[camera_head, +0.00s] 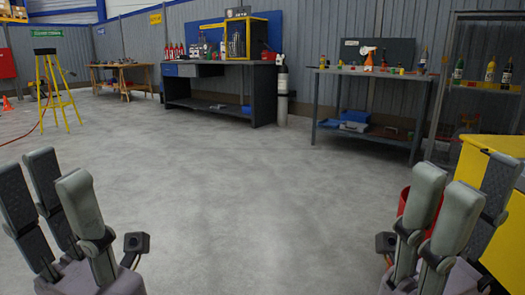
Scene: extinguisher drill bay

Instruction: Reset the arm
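My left gripper (48,178) is at the lower left, with its grey and dark-padded fingers pointing up and spread apart. Nothing shows between them. My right gripper (474,175) is at the lower right, also with its fingers raised and spread. I see nothing held in it. Both grippers are above the concrete floor (240,190), well apart from each other. The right gripper's fingers partly cover a red object and a yellow unit behind them.
A yellow unit (506,145) stands close at the right, beside a red object (403,200). Workbenches (262,98) (315,107) line the back wall, with a grey cylinder (281,92) between them. The middle floor is clear.

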